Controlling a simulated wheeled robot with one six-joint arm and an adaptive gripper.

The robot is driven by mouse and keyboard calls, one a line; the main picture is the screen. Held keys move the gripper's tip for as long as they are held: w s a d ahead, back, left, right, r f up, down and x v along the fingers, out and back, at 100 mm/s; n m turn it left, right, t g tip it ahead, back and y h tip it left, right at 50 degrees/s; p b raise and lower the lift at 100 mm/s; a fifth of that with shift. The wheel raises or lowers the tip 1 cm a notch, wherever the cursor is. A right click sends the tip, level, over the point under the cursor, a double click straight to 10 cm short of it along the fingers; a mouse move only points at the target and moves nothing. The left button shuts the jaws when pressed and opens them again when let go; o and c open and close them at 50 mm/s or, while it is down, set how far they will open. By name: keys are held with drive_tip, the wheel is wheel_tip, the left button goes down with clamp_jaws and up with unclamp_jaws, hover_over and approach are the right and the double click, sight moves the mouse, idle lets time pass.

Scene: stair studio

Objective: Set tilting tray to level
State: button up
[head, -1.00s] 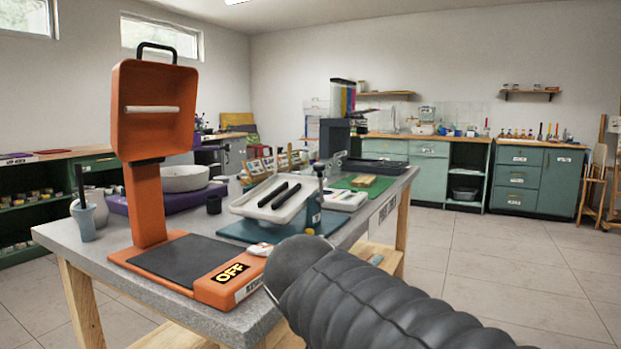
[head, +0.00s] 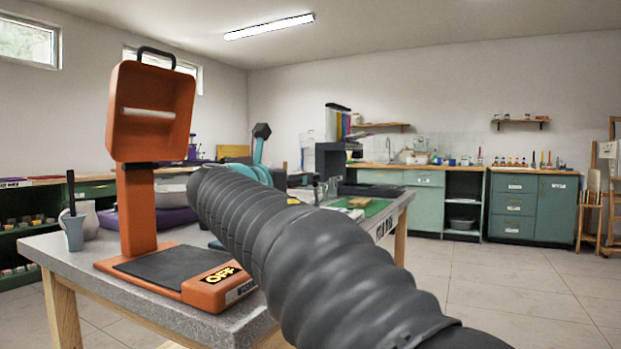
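The tilting tray, a white tray on a dark teal base, is almost wholly hidden behind my dark ribbed arm in the head view. Only a small blue-teal sliver (head: 216,245), which looks like its base, shows left of the arm. The tray's tilt cannot be seen now. My arm reaches from the lower right up across the table. A teal part and a dark knob-like end show above and behind it, and I cannot tell what they belong to. My gripper's fingers are not visible.
An orange press-like machine (head: 139,205) with an OFF label stands at the table's (head: 80,252) near left. A grey cup (head: 75,231) is left of it. A green mat (head: 371,207) lies beyond the arm. The floor (head: 510,290) at right is clear.

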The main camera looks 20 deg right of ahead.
sight(314, 174)
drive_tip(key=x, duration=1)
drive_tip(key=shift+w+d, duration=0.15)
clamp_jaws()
